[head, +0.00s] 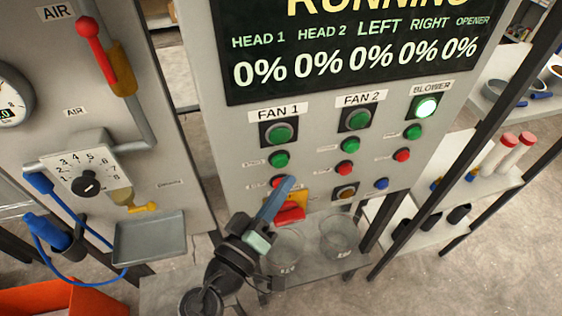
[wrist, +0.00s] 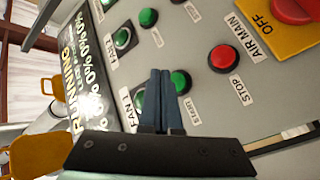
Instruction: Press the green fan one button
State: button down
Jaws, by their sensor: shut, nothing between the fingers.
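The green fan one button (head: 279,158) sits on the grey panel below the round FAN 1 lamp (head: 279,132), which is green and not brightly lit. In the wrist view the button (wrist: 181,81), labelled START, shows beside my gripper (wrist: 160,73), partly behind its fingers. My gripper is shut and empty. Its blue fingertips overlap the space between the FAN 1 lamp (wrist: 137,98) and the button. In the head view my gripper (head: 288,181) covers part of the red button (head: 277,182) below the green one. I cannot tell how far the tips are from the panel.
A red switch on a yellow plate (wrist: 268,38) labelled AIR MAIN is near my gripper. FAN 2 buttons (head: 345,168) and blower buttons (head: 413,131) are to the right. The blower lamp (head: 425,107) glows brightly. The display (head: 350,50) reads RUNNING and 0%.

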aim_at(288, 161)
jog(key=shift+w+a, duration=0.25)
jog(key=shift+w, duration=0.5)
jog(key=shift+w+f+b, duration=0.1)
jog(key=shift+b, duration=0.25)
dwell(1.2)
jog(key=shift+w+a, duration=0.1)
jog(key=shift+w, duration=0.2)
jog(key=shift+w+a+b, duration=0.2)
jog(key=shift+w+b, duration=0.3)
jog(key=shift+b, duration=0.1)
dwell(0.5)
jog(key=shift+s, duration=0.15)
dwell(0.3)
jog(key=shift+s+d, duration=0.3)
jog(key=shift+s, duration=0.45)
jog(key=s, duration=0.1)
jog(key=s+d, duration=0.1)
jog(key=s, duration=0.2)
jog(key=shift+s+d+b, duration=0.3)
jog(key=shift+s+b, duration=0.05)
jog(key=shift+s, duration=0.05)
